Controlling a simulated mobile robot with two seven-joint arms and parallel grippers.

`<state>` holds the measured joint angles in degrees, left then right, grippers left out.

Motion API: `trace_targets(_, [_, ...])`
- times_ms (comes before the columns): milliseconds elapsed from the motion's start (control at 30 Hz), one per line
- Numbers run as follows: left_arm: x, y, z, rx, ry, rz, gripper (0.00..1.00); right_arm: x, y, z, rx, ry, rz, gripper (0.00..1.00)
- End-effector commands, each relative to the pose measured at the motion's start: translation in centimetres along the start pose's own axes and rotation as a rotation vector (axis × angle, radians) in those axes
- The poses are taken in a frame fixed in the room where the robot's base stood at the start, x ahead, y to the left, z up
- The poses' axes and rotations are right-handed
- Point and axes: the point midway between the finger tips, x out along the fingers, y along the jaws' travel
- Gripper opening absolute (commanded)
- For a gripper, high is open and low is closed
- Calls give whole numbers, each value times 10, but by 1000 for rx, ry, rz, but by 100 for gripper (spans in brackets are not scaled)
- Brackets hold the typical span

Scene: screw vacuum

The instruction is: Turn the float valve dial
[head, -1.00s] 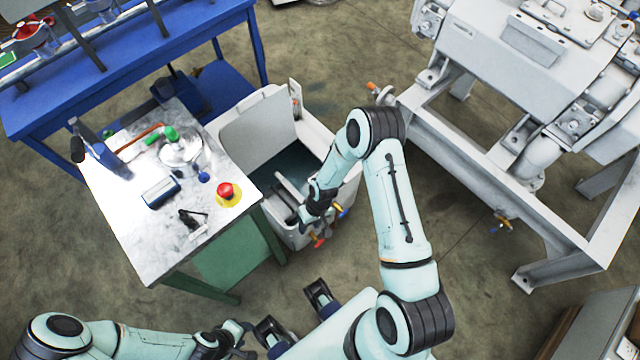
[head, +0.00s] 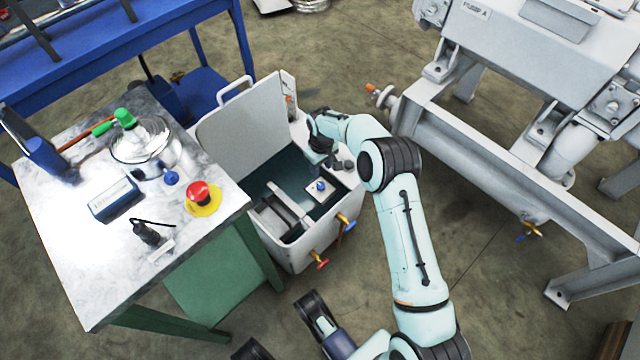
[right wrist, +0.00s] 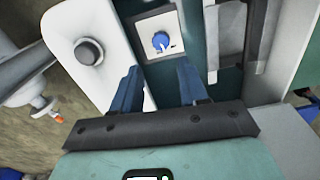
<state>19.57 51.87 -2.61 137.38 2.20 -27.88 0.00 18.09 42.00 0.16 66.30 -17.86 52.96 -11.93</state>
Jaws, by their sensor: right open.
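The float valve dial (head: 320,186) is a small blue knob on a square white plate inside the open white tank (head: 300,262). In the right wrist view the dial (right wrist: 161,41) shows its blue face, just beyond my fingertips and between their lines. My right gripper (head: 319,168) is over the tank opening, close to the dial. In the right wrist view its two dark blue fingers (right wrist: 160,82) are spread apart with nothing between them. No contact with the dial shows. My left gripper is out of view.
The tank's lid (head: 248,125) stands raised at the left. A marble-topped table (head: 90,265) with a red button (head: 198,192) is left. A grey pump frame (head: 480,180) is right. A round black knob (right wrist: 88,52) sits on the tank rim.

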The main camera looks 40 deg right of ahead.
Motion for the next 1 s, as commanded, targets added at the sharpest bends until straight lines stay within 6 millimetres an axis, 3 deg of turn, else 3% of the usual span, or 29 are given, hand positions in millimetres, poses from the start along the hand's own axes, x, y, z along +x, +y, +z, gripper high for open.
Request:
trace_targets(100, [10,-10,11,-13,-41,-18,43,31,0,1,0,-4,-2,44])
trace_targets(400, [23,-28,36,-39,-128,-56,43,85,-1,0,0,-2,-2,44])
trace_targets(600, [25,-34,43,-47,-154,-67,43,100,-1,0,0,1,-1,44])
trace_targets(900, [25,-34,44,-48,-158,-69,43,102,-1,0,0,1,-1,44])
trace_targets(967, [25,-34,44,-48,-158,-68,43,102,-1,0,0,1,-1,27])
trace_targets(1000, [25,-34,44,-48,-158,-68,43,102,-1,0,0,1,-1,14])
